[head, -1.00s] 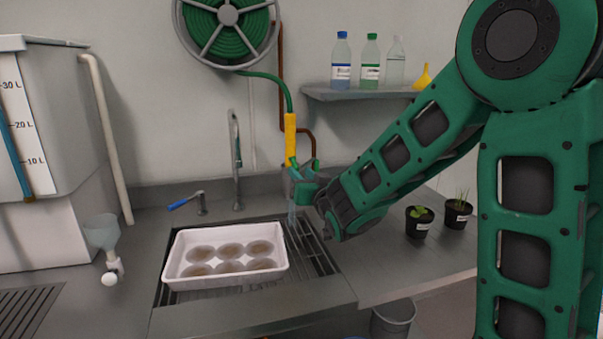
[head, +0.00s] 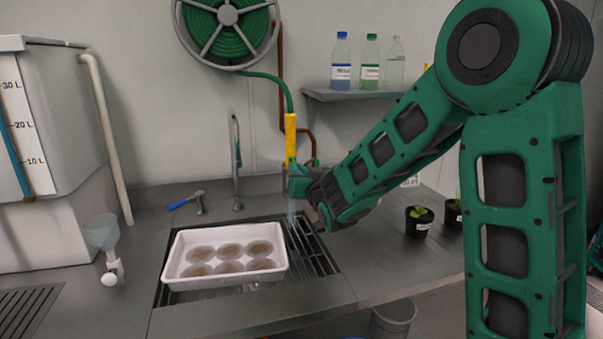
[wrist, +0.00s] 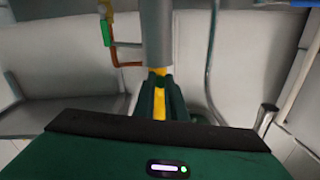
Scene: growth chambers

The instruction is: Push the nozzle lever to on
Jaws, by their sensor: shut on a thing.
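The yellow nozzle (head: 290,135) hangs upright from the green hose (head: 273,77), above the sink grate. My gripper (head: 300,183) is at the nozzle's lower end. In the wrist view my gripper (wrist: 160,98) has its dark green fingers closed, with a yellow part of the nozzle (wrist: 160,72) between them. A grey cylinder (wrist: 157,30) stands just beyond the fingers. A pale bluish streak like water (head: 292,212) runs down below the gripper. The lever cannot be told apart from the fingers, and its position is hidden.
A white tray (head: 168,277) with several round brown discs sits on the sink grate (head: 318,262), left of the gripper. A tap (head: 236,165) with a blue-handled lever (head: 185,202) stands behind. A shelf (head: 345,97) with bottles is upper right. Potted plants (head: 419,222) stand right, near my arm.

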